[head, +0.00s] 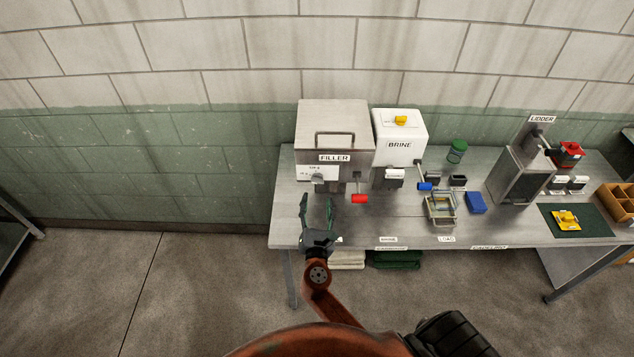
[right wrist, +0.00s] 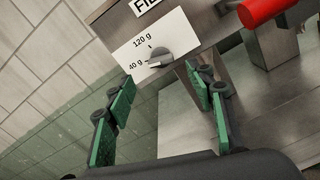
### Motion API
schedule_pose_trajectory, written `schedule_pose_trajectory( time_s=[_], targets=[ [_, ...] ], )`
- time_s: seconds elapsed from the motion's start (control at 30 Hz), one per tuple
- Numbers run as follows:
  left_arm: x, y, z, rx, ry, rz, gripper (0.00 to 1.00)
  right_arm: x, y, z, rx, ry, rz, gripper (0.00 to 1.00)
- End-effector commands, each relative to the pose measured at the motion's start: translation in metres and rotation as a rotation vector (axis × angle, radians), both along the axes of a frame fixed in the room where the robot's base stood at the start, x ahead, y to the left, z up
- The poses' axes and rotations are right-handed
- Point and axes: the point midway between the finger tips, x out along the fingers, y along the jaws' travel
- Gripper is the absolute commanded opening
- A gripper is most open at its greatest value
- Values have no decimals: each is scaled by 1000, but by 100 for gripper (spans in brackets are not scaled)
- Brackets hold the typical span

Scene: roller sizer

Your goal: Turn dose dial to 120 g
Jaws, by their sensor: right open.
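The filler (head: 334,133) is a grey metal box at the left end of the table. Its dose dial (head: 318,179) is a small grey knob on a white plate on the front. In the right wrist view the dial (right wrist: 165,58) sits beside the printed marks "120 g" and "40 g", and its pointer appears turned toward 40 g. My right gripper (head: 318,206) is open, in front of and below the dial. In the right wrist view its green-padded fingers (right wrist: 160,92) stand apart on either side below the dial, seemingly not touching it. My left gripper is not in view.
A red handle (head: 360,199) hangs right of the dial; it also shows in the right wrist view (right wrist: 262,10). The white brine unit (head: 399,140), a wire-handled basket (head: 440,209), a blue block (head: 476,202) and the lidder (head: 525,165) stand further right. The front left tabletop is clear.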

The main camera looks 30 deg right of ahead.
Motion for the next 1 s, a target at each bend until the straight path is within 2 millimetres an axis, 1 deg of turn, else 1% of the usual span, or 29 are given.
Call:
schedule_pose_trajectory(
  time_s=[0.03, 0.3, 0.5, 0.63, 0.87, 1.0],
  targets=[
    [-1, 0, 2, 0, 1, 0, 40, 4, -2, 3, -10, 0, -1, 49],
    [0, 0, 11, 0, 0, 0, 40, 40, -24, 3, -10, 0, 0, 49],
    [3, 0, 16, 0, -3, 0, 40, 59, -36, 1, -7, 1, -1, 49],
    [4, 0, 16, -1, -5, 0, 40, 63, -39, 1, -5, 1, 0, 49],
    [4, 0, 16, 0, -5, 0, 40, 64, -39, 0, -4, 0, -1, 49],
    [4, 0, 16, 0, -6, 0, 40, 63, -39, 0, -4, 0, -1, 40]
  ],
)
